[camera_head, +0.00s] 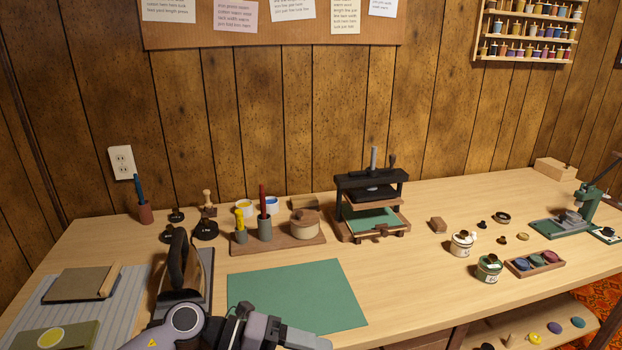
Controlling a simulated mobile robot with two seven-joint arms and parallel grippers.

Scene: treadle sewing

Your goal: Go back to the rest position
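Part of my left arm shows at the bottom edge, left of centre, as a grey and black joint and link running toward the right. It covers the front edge of the green mat (295,290) and the lower part of a dark iron-like tool (178,265) on a grey stand. I cannot tell whether the arm touches them. The fingers of my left gripper are outside the picture. My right arm and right gripper do not show.
A press (372,190) stands at the back centre of the wooden table (430,280). A tool rack (278,243) stands left of it. Small jars (488,268) and a tray of pucks (535,263) are at right. A green device (575,215) stands far right. The centre-right front is clear.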

